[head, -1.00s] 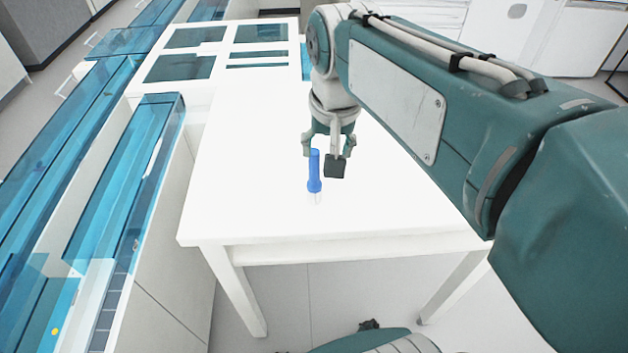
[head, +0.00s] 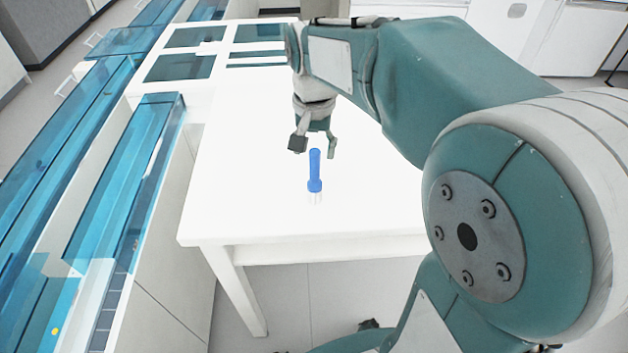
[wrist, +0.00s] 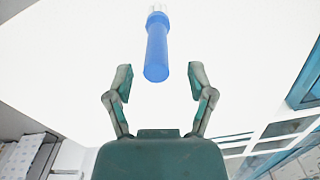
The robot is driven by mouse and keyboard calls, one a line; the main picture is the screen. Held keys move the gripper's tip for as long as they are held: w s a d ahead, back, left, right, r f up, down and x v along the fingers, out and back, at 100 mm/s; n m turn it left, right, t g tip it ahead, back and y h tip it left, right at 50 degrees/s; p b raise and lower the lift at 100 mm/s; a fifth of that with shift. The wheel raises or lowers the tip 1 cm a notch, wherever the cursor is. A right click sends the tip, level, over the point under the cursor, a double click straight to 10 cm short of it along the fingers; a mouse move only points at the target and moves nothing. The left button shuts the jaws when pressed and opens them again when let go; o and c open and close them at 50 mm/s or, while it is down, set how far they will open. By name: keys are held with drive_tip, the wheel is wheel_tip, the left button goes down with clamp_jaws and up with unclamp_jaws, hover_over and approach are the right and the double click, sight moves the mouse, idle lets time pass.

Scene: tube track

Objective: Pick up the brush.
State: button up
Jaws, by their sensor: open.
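The brush (head: 315,172) has a blue handle and pale bristles at its near end. It is on the white table (head: 250,205), near the front edge. My gripper (head: 314,147) is open and empty, just beyond the brush's handle end in the head view. In the wrist view the brush (wrist: 157,45) lies ahead of the open fingers (wrist: 158,85), centred between them, with its handle end toward my gripper and its bristles at the top edge. No finger visibly touches the brush.
Blue transparent-topped track units (head: 120,180) run along the table's left side. A panel with blue windows (head: 180,67) stands at the table's far end. The white tabletop around the brush is clear. White cabinets are at the back right.

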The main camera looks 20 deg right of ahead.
sight(314, 166)
drive_tip(key=f, duration=0.4)
drive_tip(key=shift+s+a, duration=0.1)
drive_tip(key=shift+s, duration=0.25)
clamp_jaws()
